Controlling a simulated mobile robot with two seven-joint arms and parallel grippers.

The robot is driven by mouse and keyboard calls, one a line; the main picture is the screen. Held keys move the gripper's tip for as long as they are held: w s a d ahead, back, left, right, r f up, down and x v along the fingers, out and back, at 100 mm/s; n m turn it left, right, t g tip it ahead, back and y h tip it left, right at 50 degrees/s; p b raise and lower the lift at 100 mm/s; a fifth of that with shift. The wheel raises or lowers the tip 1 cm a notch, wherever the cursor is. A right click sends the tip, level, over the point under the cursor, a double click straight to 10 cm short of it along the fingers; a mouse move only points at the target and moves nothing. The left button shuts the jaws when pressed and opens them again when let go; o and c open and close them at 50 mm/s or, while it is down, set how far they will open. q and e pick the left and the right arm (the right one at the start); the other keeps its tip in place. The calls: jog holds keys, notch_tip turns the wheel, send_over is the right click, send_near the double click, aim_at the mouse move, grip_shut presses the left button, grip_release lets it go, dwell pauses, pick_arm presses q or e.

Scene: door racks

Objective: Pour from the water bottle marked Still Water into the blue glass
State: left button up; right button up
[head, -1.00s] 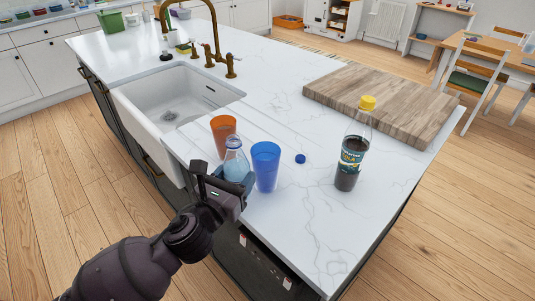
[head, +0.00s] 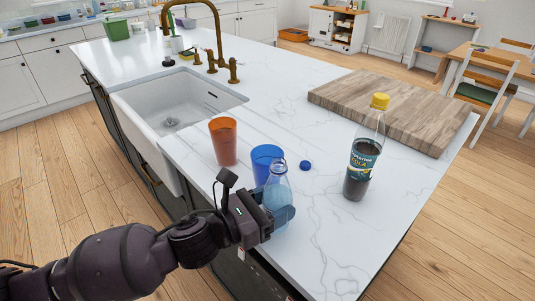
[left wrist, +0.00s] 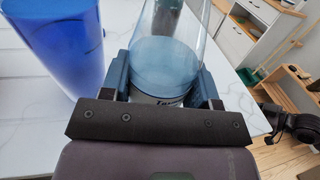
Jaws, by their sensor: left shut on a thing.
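The clear water bottle (head: 277,182), with bluish water and no cap visible on its mouth, is held in my left gripper (head: 277,214). It looks about upright; I cannot tell whether its base touches the counter. The left wrist view shows the bottle (left wrist: 168,45) between the shut jaws, its label mostly hidden and unreadable. The blue glass (head: 262,155) stands upright just behind the bottle, partly covered by it in the head view. In the left wrist view the blue glass (left wrist: 60,45) is at the left, apart from the jaws. My right gripper is not in view.
An orange glass (head: 223,143) stands left of the blue glass. A blue cap (head: 305,165) lies to its right. The sink (head: 175,100) is at the left. The front right counter is clear.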

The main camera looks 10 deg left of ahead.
pick_arm(q)
jog(key=shift+r+n, duration=0.2)
jog(key=shift+n, duration=0.1)
jog(key=shift+r+n+p, duration=0.1)
jog(key=shift+n+p, duration=0.25)
jog(key=shift+n, duration=0.05)
jog(key=shift+w+n+g+y, duration=0.1)
jog(key=shift+n+g+y, duration=0.4)
jog(key=shift+n+g, duration=0.75)
jog(key=shift+w+r+n+p, duration=0.1)
jog(key=shift+r+n+p, duration=0.25)
jog(key=shift+n, duration=0.4)
jog(key=shift+a+r+n, duration=0.1)
jog(key=shift+r+n, duration=0.25)
jog(key=shift+n, duration=0.05)
jog(key=shift+f+n+g, duration=0.25)
jog(key=shift+n, duration=0.05)
jog(key=shift+s+n, duration=0.2)
jog(key=shift+n, duration=0.2)
jog(key=shift+r+p, duration=0.25)
jog(key=shift+p, duration=0.05)
jog(key=shift+f, duration=0.1)
